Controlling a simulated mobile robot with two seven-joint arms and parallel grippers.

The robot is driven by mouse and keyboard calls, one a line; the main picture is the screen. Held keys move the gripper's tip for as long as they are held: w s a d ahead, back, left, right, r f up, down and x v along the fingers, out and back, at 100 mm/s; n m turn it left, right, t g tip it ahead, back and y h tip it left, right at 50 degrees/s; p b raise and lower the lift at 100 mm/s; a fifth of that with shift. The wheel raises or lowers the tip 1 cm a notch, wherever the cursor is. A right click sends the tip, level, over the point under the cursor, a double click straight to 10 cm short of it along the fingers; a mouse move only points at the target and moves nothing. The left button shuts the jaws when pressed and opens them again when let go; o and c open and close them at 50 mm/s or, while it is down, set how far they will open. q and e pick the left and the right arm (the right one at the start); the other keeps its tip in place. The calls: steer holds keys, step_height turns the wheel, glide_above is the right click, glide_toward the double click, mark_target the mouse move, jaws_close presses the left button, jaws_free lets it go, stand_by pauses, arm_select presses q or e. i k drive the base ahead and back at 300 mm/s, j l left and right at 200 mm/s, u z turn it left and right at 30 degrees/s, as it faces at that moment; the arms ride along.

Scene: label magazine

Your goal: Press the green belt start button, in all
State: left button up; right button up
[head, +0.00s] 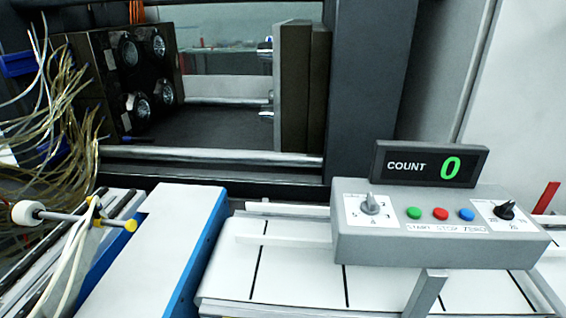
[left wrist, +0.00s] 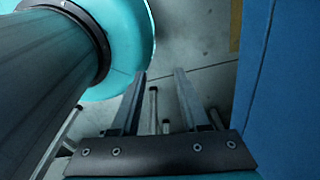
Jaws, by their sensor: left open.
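The green start button (head: 414,213) is on the sloped front of a grey control box (head: 440,247), at the left of a row with a red button (head: 440,214) and a blue button (head: 466,214). A label strip under them reads START, STOP and ZERO. A counter display (head: 430,164) above the box shows a green 0. My left gripper (left wrist: 160,75) shows only in the left wrist view, open and empty above a grey floor. My right gripper is in neither view.
Two knobs, one grey (head: 370,204) and one black (head: 505,211), flank the buttons. A white belt (head: 290,270) with dark cross lines runs beneath the box. A white and blue unit (head: 160,250) stands to its left. A blue surface (left wrist: 285,90) is beside my left gripper.

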mark_target(414, 213)
steer(key=z, duration=1.75)
steer(key=i+l+u, duration=0.2)
steer(key=u, duration=0.15)
steer(key=i+l+u, duration=0.2)
steer(key=l+u, duration=0.15)
